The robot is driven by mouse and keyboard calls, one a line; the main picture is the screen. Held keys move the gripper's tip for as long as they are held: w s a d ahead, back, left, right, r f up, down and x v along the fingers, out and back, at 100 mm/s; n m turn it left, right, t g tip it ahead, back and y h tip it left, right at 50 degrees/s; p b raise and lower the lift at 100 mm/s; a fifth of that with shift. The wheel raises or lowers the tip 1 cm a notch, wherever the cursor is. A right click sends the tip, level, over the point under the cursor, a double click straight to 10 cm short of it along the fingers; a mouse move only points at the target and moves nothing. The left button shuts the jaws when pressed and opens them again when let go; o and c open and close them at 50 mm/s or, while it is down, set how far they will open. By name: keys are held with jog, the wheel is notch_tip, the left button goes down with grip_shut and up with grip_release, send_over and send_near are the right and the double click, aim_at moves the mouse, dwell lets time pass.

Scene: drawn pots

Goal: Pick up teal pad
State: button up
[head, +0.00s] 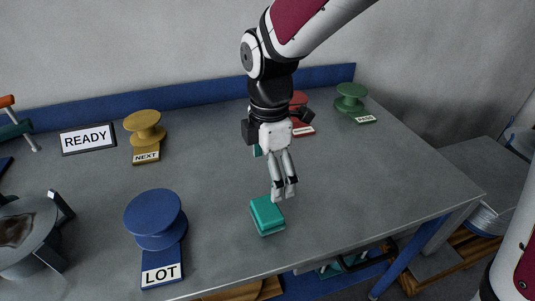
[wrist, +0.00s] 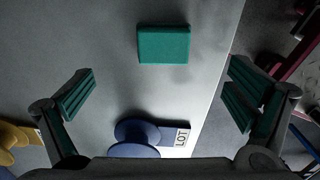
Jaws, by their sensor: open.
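The teal pad (head: 267,215) is a small block lying flat on the grey table, near the front edge in the head view. It also shows in the wrist view (wrist: 164,45), at the upper middle, with nothing on it. My gripper (head: 284,194) is just above and behind the pad in the head view, pointing down. In the wrist view my gripper (wrist: 160,90) is wide open and empty, its two fingers apart at left and right. The pad lies beyond the line of the fingertips there.
A blue spool-shaped stand labelled LOT (head: 153,215) is left of the pad. A yellow stand labelled NEXT (head: 145,127), a READY sign (head: 87,138), a red stand (head: 300,101) and a green stand (head: 351,98) are farther back. A grey pot (head: 27,232) is at left. Table right of the pad is clear.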

aim_at(267, 209)
notch_tip(267, 209, down, 6)
jog(key=shift+f, duration=0.25)
jog(key=f, duration=0.3)
jog(key=s+f, duration=0.1)
jog(key=shift+a+f, duration=0.25)
jog(key=shift+f, duration=0.05)
jog(key=shift+w+f, duration=0.1)
jog(key=shift+f, duration=0.35)
jog(key=c, duration=1.4)
